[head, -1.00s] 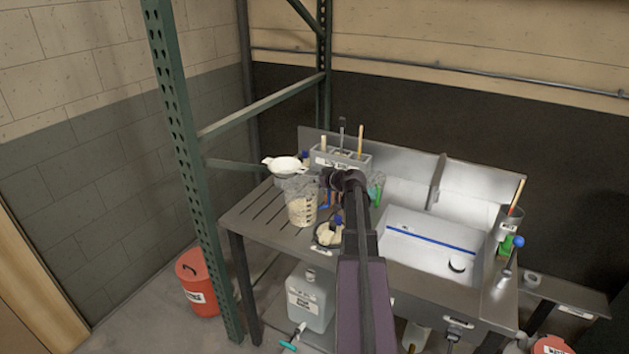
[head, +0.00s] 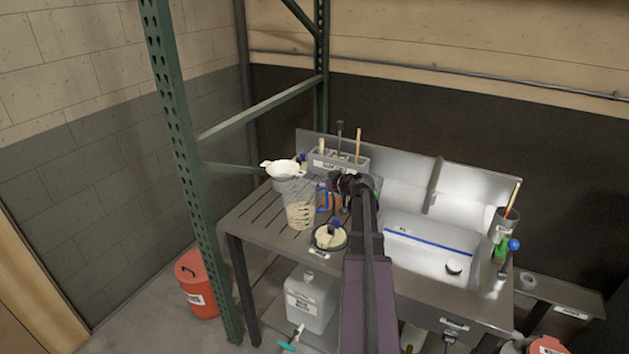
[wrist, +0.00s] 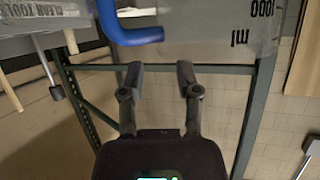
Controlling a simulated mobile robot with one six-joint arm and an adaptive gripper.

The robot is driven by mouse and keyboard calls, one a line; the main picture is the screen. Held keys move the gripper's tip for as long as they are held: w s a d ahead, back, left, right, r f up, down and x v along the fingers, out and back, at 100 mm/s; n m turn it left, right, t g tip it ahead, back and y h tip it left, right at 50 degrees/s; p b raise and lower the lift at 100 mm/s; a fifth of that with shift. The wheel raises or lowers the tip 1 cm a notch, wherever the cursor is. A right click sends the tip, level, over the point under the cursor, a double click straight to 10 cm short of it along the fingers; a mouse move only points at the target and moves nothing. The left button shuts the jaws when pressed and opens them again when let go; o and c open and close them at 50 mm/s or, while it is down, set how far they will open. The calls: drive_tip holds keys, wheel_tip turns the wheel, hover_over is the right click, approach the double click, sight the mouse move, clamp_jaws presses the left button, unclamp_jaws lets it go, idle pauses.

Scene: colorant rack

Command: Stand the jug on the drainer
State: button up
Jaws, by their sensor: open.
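The jug (head: 299,205) is clear with pale markings and stands upright, as far as I can tell, on the slatted drainer (head: 250,222) left of the sink. In the wrist view the jug's clear wall (wrist: 225,35) shows upside-down "1000 ml" print, and its blue handle (wrist: 135,37) is just beyond my fingertips. My gripper (wrist: 160,72) is open, with nothing between its fingers. In the head view my gripper (head: 345,185) is right of the jug, partly hidden by my own arm. The jug's base contact is too small to make out.
A white strainer (head: 283,168) sits behind the jug. A dark round dish with pale contents (head: 328,238) is close in front. A grey tool holder (head: 338,162) stands at the back. The sink (head: 430,250) is to the right. A green rack post (head: 185,170) rises at the left.

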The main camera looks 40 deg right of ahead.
drive_tip(key=p+v, duration=0.2)
drive_tip(key=v, duration=0.5)
drive_tip(key=shift+s+p, duration=0.3)
drive_tip(key=shift+s, duration=0.1)
drive_tip(key=shift+a+r, duration=0.1)
drive_tip(key=shift+r, duration=0.05)
drive_tip(key=w+a+f+g+y, duration=0.1)
drive_tip(key=a+f+g, duration=0.1)
drive_tip(key=a, duration=0.7)
drive_tip(key=w+a+f+n+g+y, duration=0.1)
drive_tip(key=a+f+g, duration=0.2)
drive_tip(key=a, duration=0.5)
drive_tip(key=w+a+f+g+y, duration=0.1)
drive_tip(key=w+a+f+g, duration=0.1)
drive_tip(key=a, duration=0.7)
drive_tip(key=s+a+f+g+h, duration=0.2)
drive_tip(key=s+a, duration=0.3)
drive_tip(key=a, duration=0.5)
drive_tip(key=s+a+f+g+h, duration=0.1)
drive_tip(key=s+a+g, duration=0.3)
drive_tip(key=a, duration=0.6)
drive_tip(key=shift+s+a+f+m+h, duration=0.4)
drive_tip(key=shift+s+f, duration=0.3)
